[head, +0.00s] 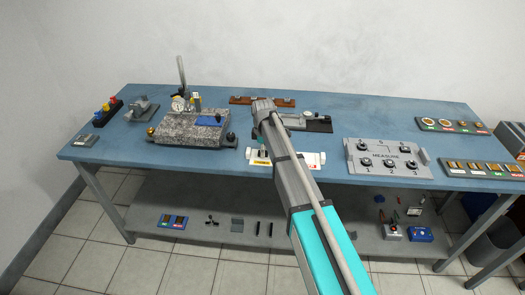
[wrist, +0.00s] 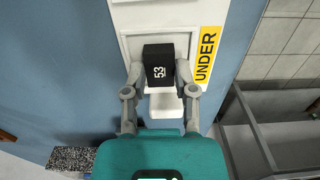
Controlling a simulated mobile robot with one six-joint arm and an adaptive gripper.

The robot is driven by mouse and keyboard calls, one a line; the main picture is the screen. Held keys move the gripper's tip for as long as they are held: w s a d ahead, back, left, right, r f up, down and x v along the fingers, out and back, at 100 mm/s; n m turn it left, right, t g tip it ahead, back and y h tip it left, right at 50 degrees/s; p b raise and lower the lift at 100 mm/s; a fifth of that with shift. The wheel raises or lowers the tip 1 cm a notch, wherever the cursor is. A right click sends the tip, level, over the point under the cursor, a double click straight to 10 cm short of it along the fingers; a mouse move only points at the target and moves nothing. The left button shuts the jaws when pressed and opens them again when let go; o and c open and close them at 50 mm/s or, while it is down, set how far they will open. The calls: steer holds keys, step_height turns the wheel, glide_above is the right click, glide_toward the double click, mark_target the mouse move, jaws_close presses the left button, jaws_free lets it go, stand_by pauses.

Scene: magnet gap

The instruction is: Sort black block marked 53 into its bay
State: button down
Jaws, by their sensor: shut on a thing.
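The black block marked 53 (wrist: 159,66) is in the wrist view, with its white number facing the camera. My gripper (wrist: 160,78) is shut on it, one finger on each side. The block is over a white recessed bay (wrist: 128,44) beside a yellow label reading UNDER (wrist: 206,54). I cannot tell whether the block touches the bay floor. In the head view the white bay tray (head: 312,159) lies at the bench's front edge, partly hidden behind my arm. The block cannot be made out there.
A grey MEASURE panel (head: 388,158) stands right of the tray. A granite plate with a dial gauge (head: 190,129) is to the left. Label trays (head: 452,125) are at the far right. Blue bench top (head: 330,103) is clear in places.

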steer(key=shift+f, duration=0.1)
steer(key=shift+c, duration=1.7)
jaws_free()
steer(key=c, duration=0.5)
steer(key=shift+r, duration=0.2)
steer(key=shift+r+p, duration=2.1)
steer(key=shift+p, duration=0.15)
